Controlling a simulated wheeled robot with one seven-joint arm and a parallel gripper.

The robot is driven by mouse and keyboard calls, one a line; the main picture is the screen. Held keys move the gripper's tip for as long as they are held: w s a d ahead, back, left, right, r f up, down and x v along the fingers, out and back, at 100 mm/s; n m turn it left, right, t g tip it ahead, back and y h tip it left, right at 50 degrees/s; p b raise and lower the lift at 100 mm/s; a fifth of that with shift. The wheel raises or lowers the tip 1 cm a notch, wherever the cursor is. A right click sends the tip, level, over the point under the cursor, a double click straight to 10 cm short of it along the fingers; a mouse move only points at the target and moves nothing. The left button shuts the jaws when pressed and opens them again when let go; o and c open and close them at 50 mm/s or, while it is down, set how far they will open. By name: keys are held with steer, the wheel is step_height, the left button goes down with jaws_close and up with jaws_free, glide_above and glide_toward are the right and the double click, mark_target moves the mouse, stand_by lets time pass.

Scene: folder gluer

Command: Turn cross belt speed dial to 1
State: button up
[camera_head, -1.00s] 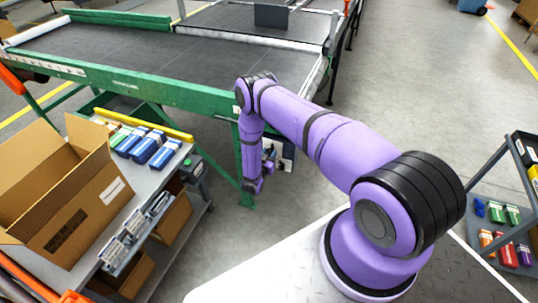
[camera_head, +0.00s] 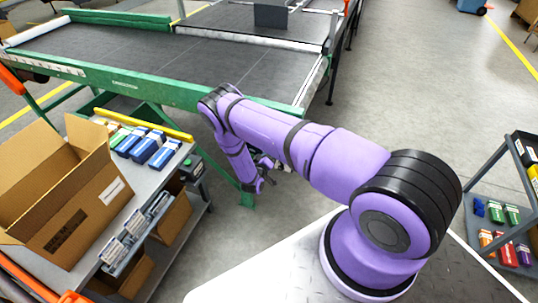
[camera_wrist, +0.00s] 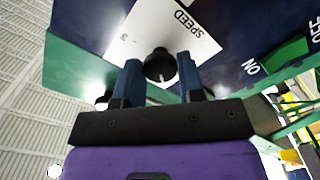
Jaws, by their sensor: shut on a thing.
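In the wrist view the speed dial (camera_wrist: 160,64) is a round black knob with a light pointer mark, on a white plate (camera_wrist: 189,27) marked SPEED. A small digit shows at the plate's left; the other digits are hidden or unreadable. My gripper (camera_wrist: 159,72) has one blue-grey finger on each side of the knob and is shut on it. In the head view my gripper (camera_head: 265,180) is low beside the conveyor's green leg, and my arm hides most of the control panel.
In the head view the green-framed conveyor (camera_head: 150,90) stands above. A grey cart (camera_head: 160,180) with an open carton (camera_head: 60,195) is at left.

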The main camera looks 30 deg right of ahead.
steer(key=n, duration=0.5)
steer(key=shift+n, duration=0.4)
stand_by(0.4)
steer(key=o, duration=0.9)
steer(key=v, duration=1)
steer(key=shift+s+a, duration=0.3)
